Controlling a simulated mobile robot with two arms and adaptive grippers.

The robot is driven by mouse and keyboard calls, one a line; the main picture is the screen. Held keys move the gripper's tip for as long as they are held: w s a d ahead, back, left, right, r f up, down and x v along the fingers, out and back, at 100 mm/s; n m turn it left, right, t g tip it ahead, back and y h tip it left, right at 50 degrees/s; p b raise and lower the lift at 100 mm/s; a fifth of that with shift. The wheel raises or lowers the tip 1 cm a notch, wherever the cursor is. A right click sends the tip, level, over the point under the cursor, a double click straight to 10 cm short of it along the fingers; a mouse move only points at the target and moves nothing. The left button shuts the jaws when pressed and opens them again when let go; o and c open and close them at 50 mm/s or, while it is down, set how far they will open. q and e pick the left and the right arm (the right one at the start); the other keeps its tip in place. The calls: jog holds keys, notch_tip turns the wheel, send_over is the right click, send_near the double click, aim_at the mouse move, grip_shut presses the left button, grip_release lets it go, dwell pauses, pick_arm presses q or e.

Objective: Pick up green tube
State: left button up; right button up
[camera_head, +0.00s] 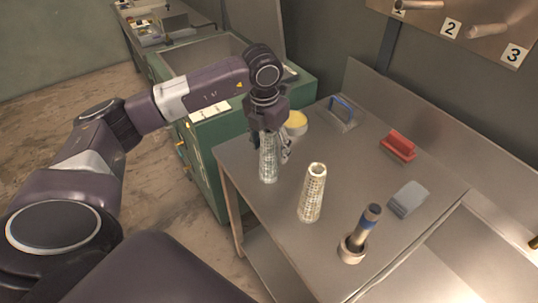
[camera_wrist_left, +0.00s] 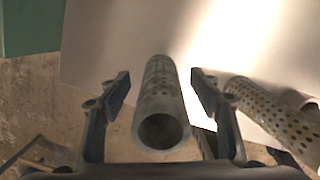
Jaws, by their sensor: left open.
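The green tube (camera_head: 268,168) is a grey-green perforated cylinder standing upright near the left edge of the metal table. My left gripper (camera_head: 271,148) is above and around its upper part, pointing down. In the left wrist view the open top of the tube (camera_wrist_left: 160,115) lies between the two spread fingers of the left gripper (camera_wrist_left: 161,88), with a gap on each side. The gripper is open. The tube's top is partly hidden by the gripper in the head view. My right gripper is not in view.
A cream perforated tube (camera_head: 312,195) stands close to the right; it also shows in the wrist view (camera_wrist_left: 275,118). A dark blue-topped tool (camera_head: 364,228), a grey block (camera_head: 407,199), a red holder (camera_head: 398,146) and a yellow round item (camera_head: 296,121) are on the table (camera_head: 345,165).

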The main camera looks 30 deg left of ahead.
pick_arm(q)
jog(key=shift+f, duration=0.1)
jog(key=c, duration=1.2)
jog(key=shift+c, duration=0.2)
